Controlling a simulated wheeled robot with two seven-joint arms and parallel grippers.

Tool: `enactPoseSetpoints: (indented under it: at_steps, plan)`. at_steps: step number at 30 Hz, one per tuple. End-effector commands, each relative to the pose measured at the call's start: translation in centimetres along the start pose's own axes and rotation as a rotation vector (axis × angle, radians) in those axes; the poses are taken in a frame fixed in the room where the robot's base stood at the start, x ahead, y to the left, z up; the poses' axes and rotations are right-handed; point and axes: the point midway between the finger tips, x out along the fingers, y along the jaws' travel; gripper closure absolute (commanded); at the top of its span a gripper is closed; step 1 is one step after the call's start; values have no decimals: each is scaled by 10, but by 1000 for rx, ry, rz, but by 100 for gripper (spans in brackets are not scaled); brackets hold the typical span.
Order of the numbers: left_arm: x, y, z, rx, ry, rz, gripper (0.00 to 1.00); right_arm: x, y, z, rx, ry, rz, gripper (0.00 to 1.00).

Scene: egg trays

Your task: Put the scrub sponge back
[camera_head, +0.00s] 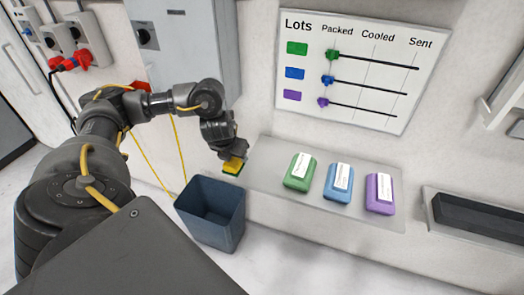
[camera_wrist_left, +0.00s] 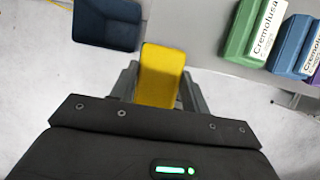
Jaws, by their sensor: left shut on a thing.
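The scrub sponge (camera_head: 233,164) is yellow with a green underside. My left gripper (camera_head: 229,160) is shut on it and holds it near the left end of the grey shelf, above and to the right of the bin's opening in the head view. In the left wrist view the yellow face of the sponge (camera_wrist_left: 160,75) shows between the fingers of my left gripper (camera_wrist_left: 160,85). My right gripper is not in view.
A dark blue bin (camera_head: 229,225) stands below the shelf (camera_head: 262,160). Green (camera_head: 300,172), blue (camera_head: 339,183) and purple (camera_head: 379,194) packs sit on the shelf. A chart (camera_head: 352,60) hangs above. A dark bar in a holder (camera_head: 475,218) is at right.

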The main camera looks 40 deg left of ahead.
Motion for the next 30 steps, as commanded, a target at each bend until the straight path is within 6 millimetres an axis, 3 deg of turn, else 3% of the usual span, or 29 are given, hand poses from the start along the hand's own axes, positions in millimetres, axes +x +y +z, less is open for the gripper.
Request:
enactPoseSetpoints:
  at_steps: [5,12,18,21,30]
  plan:
    - [23,-10,17,-5,4,-2,78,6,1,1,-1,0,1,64]
    - [72,-30,59,-8,5,-4,78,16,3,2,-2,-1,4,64]
    - [119,-40,71,-7,4,-4,78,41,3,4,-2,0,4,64]
    - [131,-42,76,-5,3,-3,78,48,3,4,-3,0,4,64]
    - [140,-44,81,-2,1,-2,78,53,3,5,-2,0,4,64]
